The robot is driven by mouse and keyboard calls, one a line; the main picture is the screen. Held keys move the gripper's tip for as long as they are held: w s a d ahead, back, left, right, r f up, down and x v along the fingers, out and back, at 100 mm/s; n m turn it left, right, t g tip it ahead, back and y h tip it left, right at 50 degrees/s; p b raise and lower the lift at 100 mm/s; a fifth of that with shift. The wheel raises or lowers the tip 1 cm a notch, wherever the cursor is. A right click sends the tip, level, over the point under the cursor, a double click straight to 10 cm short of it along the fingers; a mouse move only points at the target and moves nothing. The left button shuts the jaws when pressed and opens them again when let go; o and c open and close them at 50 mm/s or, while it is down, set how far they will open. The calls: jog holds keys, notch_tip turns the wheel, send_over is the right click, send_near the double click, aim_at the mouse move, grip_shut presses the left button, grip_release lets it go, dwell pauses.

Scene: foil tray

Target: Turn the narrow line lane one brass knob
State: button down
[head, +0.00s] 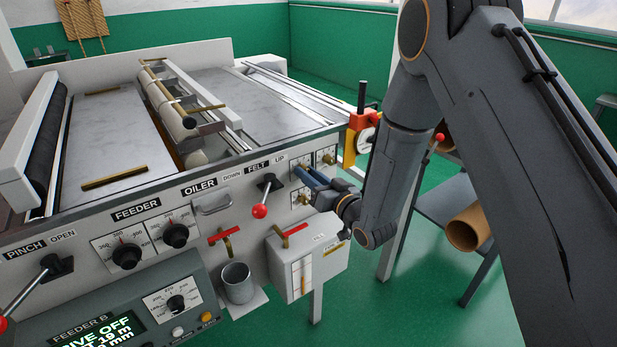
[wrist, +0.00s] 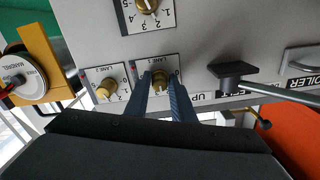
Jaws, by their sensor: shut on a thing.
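In the wrist view, the two blue fingers of my gripper (wrist: 161,84) stand on either side of a brass knob (wrist: 160,77) and hold it. A third brass knob (wrist: 148,6) is on a lower plate (head: 300,198).
A felt lever with a red ball (head: 260,211) stands out just left of the knobs, its black mount (wrist: 232,75) close to my fingers. A white box (head: 308,262) juts out below. A yellow holder with a round gauge (head: 359,140) stands to the right.

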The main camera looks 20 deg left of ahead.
jog(key=m+b, duration=0.3)
jog(key=m, duration=0.9)
jog(key=shift+m, duration=0.3)
dwell(0.4)
jog(key=c, duration=1.5)
grip_release()
jog(key=shift+b+v, duration=1.05)
jog(key=shift+v, duration=2.9)
